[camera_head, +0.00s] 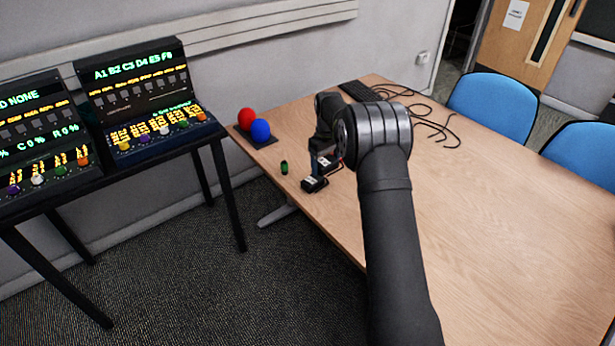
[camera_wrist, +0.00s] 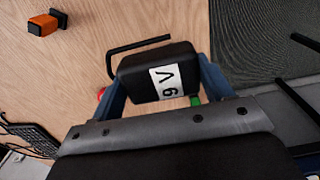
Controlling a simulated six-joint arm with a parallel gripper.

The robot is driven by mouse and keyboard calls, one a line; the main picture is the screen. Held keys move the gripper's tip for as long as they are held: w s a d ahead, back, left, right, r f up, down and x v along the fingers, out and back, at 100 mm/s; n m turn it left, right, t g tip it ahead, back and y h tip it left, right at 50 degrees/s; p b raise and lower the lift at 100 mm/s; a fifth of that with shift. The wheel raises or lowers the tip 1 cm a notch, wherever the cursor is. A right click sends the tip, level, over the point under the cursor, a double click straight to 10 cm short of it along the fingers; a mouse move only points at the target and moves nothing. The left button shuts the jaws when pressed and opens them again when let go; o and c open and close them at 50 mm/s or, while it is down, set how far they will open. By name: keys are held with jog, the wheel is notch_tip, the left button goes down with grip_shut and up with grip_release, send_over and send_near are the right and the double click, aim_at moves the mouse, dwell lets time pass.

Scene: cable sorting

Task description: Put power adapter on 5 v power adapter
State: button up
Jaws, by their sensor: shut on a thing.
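My gripper (camera_wrist: 165,92) is shut on a black power adapter (camera_wrist: 135,75), with its blue fingers at either side. The adapter's white label (camera_wrist: 168,81) shows a V and a digit that reads as 9, or 6 if turned. In the head view my gripper (camera_head: 326,162) is low over the table's near left part. Two dark blocks with pale labels show there: a front block (camera_head: 314,184) and one just behind it (camera_head: 328,163), between the fingers. Their labels are too small to read. I cannot tell whether the blocks touch.
Red (camera_head: 247,118) and blue (camera_head: 260,130) balls stand on a dark base. A small green-and-black cylinder (camera_head: 284,167) is nearby. A keyboard (camera_head: 360,91) and loose black cables (camera_head: 432,120) lie behind. An orange-and-black block (camera_wrist: 43,24) is in the wrist view. The table's right side is clear.

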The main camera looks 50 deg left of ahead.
send_over(306, 182)
notch_tip(306, 182, down, 4)
jog(key=shift+s+d+f, duration=0.1)
jog(key=shift+d, duration=0.05)
jog(key=shift+f, duration=1.95)
jog(key=shift+f, duration=0.2)
jog(key=o, duration=1)
jog(key=shift+o, duration=0.2)
jog(key=shift+r, duration=0.1)
notch_tip(306, 182, up, 12)
